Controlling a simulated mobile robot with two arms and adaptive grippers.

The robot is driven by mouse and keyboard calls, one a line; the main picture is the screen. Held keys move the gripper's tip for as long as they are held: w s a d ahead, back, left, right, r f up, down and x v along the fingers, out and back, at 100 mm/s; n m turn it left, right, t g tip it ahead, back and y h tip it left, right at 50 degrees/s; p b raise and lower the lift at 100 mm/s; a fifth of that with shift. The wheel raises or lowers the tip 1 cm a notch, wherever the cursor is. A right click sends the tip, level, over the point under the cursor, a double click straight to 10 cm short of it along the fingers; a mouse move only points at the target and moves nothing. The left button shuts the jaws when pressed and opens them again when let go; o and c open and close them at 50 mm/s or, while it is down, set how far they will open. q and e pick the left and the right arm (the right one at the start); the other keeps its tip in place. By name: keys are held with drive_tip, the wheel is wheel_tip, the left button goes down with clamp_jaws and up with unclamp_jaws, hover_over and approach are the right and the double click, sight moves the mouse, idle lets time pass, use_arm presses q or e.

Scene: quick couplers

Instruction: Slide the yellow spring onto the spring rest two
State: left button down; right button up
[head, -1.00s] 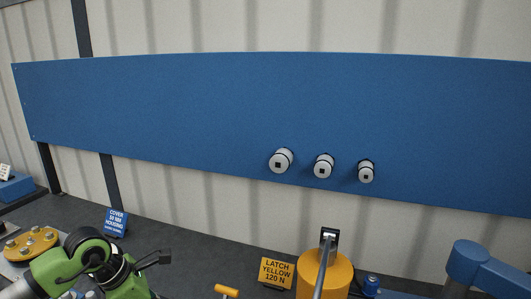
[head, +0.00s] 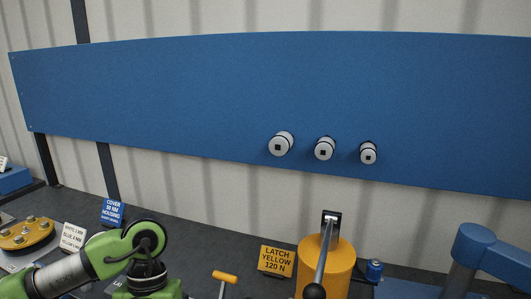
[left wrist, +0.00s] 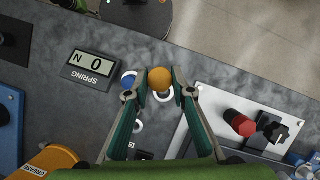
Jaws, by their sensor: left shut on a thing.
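In the left wrist view my left gripper (left wrist: 161,84) points at the grey bench, its two fingers closed about a round yellow-orange piece (left wrist: 160,78). I see that piece end-on and no coils show, so I cannot tell for sure that it is the yellow spring. White rings (left wrist: 138,126) and a small blue round piece (left wrist: 128,79) lie close by. Which of these is spring rest two cannot be told. In the head view only my green left arm shows at the lower left; its fingers are out of frame. My right gripper is not seen.
A display reading 0 N, labelled SPRING (left wrist: 90,67), stands beside the fingers. A pale panel with a red knob (left wrist: 240,123) lies to their right. In the head view a yellow cylinder with a lever (head: 340,262) and a "LATCH YELLOW" sign (head: 277,261) stand on the bench.

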use_arm(q)
drive_tip(key=shift+s+m, duration=0.25)
drive_tip(key=shift+m, duration=0.05)
drive_tip(key=c, duration=2.7)
unclamp_jaws()
